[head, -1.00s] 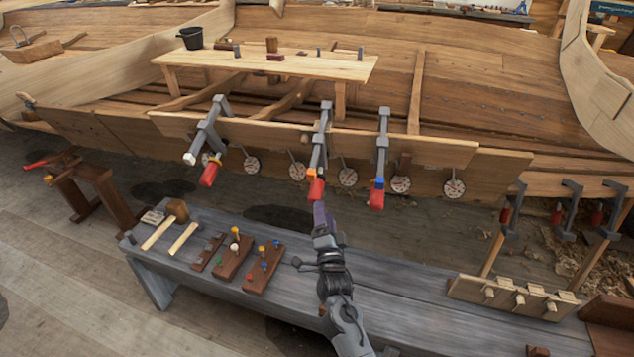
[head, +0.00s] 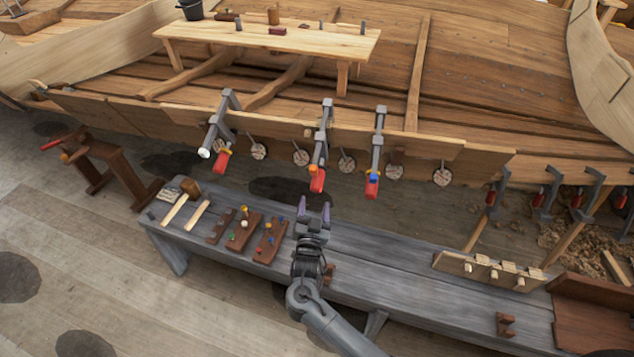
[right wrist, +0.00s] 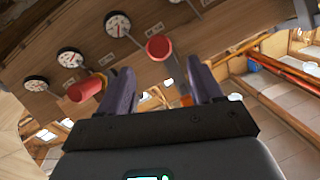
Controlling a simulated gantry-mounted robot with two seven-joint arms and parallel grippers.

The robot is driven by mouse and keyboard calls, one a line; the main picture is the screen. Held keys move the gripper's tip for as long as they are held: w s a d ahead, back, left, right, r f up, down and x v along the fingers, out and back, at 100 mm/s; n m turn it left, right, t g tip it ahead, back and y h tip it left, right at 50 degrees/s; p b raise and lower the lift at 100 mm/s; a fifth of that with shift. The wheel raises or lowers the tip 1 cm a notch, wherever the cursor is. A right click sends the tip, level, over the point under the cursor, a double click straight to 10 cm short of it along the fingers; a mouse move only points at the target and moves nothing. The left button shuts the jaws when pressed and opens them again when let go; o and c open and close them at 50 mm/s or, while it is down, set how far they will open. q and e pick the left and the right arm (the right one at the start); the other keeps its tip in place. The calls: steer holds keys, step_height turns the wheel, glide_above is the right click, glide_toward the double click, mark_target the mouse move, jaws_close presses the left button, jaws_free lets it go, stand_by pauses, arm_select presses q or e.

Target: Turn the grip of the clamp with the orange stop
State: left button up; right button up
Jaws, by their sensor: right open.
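The clamp with the orange stop (head: 313,168) is the middle of three grey clamps on the hull plank. Its red grip (head: 317,183) hangs at the lower end, tilted. My right gripper (head: 314,206) is open and empty just below that grip, fingers pointing up at it, apart from it. In the right wrist view a red grip (right wrist: 160,47) shows beyond and between the spread fingers (right wrist: 162,90), and an orange part (right wrist: 185,100) sits near the right finger. My left gripper is not in view.
The left clamp has a yellow collar and red grip (head: 221,163); the right clamp has a blue stop (head: 373,178). Round dials (head: 301,158) line the plank. The grey bench (head: 390,258) below carries mallets (head: 182,200) and peg boards (head: 270,240).

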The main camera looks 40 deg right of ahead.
mark_target(316, 190)
steer(key=b+x, duration=0.1)
steer(key=x, duration=0.8)
steer(key=shift+d, duration=0.1)
steer(key=shift+c, duration=0.8)
steer(key=c, duration=0.8)
steer(key=shift+b, duration=0.3)
